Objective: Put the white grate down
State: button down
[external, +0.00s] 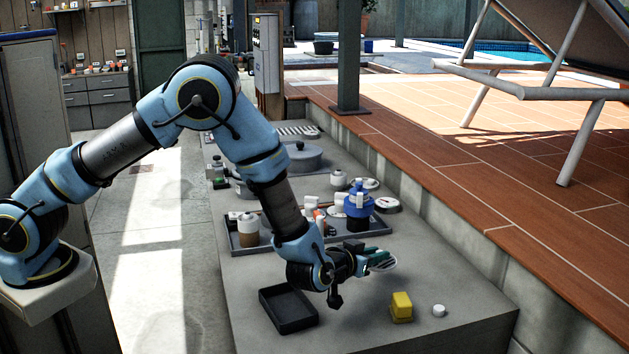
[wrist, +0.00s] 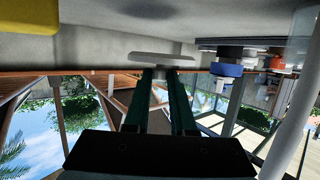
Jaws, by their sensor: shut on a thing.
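The white grate (external: 384,265) is a small round slatted disc, held at the fingertips of my gripper (external: 374,257) above the grey counter (external: 450,260). In the wrist view, the grate (wrist: 161,59) shows edge-on as a pale flat plate. The green fingers of my gripper (wrist: 163,73) are shut on it. A gap and a soft shadow show between the grate and the counter surface (wrist: 110,45), so it appears apart from the counter. The part of the grate between the fingers is hidden.
An empty black tray (external: 288,310) lies left of my gripper. A yellow block (external: 401,307) and a small white cap (external: 438,311) stand near the front. Behind are a blue valve-like part (external: 357,204) and a dark tray (external: 236,250) holding parts. Counter right of my gripper is clear.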

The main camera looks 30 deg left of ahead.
aim_at(373, 269)
notch_tip(373, 269, down, 3)
jog(key=shift+r+p, duration=0.2)
jog(key=shift+p, duration=0.1)
jog(key=shift+f+b, duration=0.65)
jog(key=c, duration=0.8)
grip_release()
jog(key=shift+a, duration=0.1)
jog(key=shift+o, duration=0.2)
jog(key=shift+f, duration=0.1)
